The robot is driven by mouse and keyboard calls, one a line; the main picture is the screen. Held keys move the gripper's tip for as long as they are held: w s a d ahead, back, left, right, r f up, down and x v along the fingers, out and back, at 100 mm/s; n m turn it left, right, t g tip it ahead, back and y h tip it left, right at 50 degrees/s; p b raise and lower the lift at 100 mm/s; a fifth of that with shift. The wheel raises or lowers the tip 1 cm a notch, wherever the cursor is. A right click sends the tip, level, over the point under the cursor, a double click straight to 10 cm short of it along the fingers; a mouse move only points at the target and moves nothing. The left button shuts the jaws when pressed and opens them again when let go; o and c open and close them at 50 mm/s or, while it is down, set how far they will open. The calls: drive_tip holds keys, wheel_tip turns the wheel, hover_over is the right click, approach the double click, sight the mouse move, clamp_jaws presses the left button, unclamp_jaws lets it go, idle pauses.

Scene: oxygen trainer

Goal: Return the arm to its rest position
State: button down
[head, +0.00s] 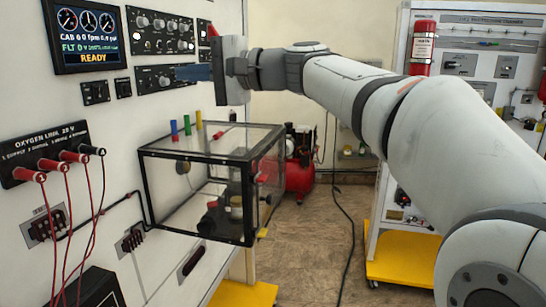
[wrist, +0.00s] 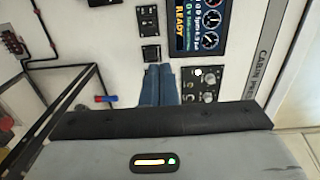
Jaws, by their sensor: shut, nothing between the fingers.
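My white and grey arm reaches in from the right in the head view, stretched out toward the trainer panel (head: 120,190). My gripper (head: 180,73) has blue fingers and points left at the knob modules on the upper panel. In the wrist view, my gripper (wrist: 158,78) shows its blue fingers side by side, closed together with nothing between them. Their tips lie in front of the panel near a switch module (wrist: 150,53) and a knob module (wrist: 200,85). I cannot tell whether the tips touch the panel.
A clear box with a black frame (head: 250,205) juts from the panel below my gripper. Red leads (head: 68,210) hang from the oxygen link block at left. A display (head: 85,35) reads READY. A red compressor (head: 300,175) stands behind. Floor lies open in the middle.

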drive_tip(key=s+d+f+h, duration=0.35)
drive_tip(key=d+f, duration=0.25)
drive_tip(key=f, duration=0.5)
drive_tip(key=s+d+f+h, duration=0.2)
drive_tip(key=d+f+h, duration=0.4)
drive_tip(key=f, duration=0.6)
drive_tip(key=s+d+f+n+g+h, duration=0.1)
drive_tip(key=s+d+f+n+h, duration=0.2)
drive_tip(key=s+d+f+h, duration=0.4)
drive_tip(key=s+d+f, duration=0.8)
drive_tip(key=d+f, duration=0.2)
drive_tip(key=f, duration=0.2)
drive_tip(key=shift+d+g, duration=0.25)
drive_tip(key=shift+g, duration=0.15)
drive_tip(key=shift+h, duration=0.25)
